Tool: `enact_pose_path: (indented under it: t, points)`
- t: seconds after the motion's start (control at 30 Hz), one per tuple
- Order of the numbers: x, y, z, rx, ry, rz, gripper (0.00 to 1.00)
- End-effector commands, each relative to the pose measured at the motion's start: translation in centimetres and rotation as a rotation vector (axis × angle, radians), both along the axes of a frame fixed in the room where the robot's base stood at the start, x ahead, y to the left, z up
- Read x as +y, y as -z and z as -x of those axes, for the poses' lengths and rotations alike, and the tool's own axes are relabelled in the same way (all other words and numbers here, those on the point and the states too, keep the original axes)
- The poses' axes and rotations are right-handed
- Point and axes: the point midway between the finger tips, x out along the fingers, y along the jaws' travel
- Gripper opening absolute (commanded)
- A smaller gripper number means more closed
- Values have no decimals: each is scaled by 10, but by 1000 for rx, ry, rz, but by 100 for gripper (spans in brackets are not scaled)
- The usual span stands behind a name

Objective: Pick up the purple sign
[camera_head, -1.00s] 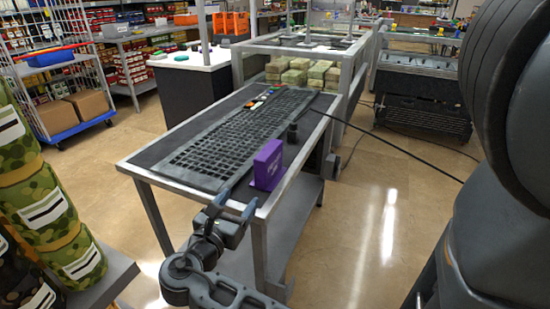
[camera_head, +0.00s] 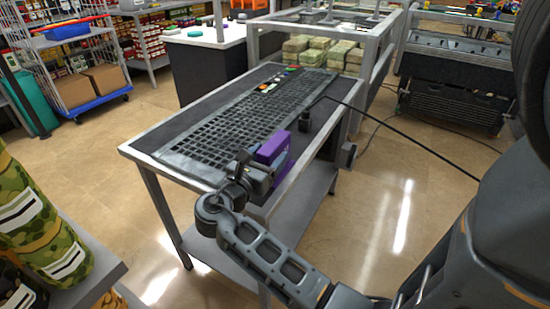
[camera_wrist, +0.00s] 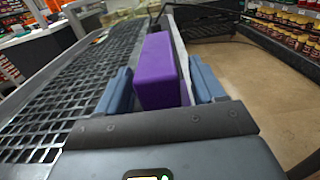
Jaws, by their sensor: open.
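The purple sign (camera_head: 273,149) stands upright on the right edge of the metal table, beside the black grid panel, and is partly hidden by my gripper in the head view. In the wrist view the purple sign (camera_wrist: 158,72) rises between my two blue-grey fingers. My gripper (camera_wrist: 160,92) is open, with one finger on each side of the sign. A small gap shows at the right finger; I cannot tell whether the left finger touches. In the head view my gripper (camera_head: 262,170) is at the near side of the sign.
The metal table (camera_head: 150,138) carries a large black grid panel (camera_head: 240,125) with coloured buttons at its far end. A small black post (camera_head: 304,121) with a cable stands behind the sign. Shelves of camouflage containers (camera_head: 40,220) are at the left. Open floor lies right of the table.

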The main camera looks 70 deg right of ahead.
Motion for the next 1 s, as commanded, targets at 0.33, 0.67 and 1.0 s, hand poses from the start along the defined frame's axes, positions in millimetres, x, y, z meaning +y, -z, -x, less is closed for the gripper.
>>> enact_pose_path:
  t: [0.33,0.67,1.0]
  points:
    - [-21,0,5,1,-1,0,68]
    - [-21,0,5,1,-1,0,46]
    - [-21,0,5,1,-1,0,14]
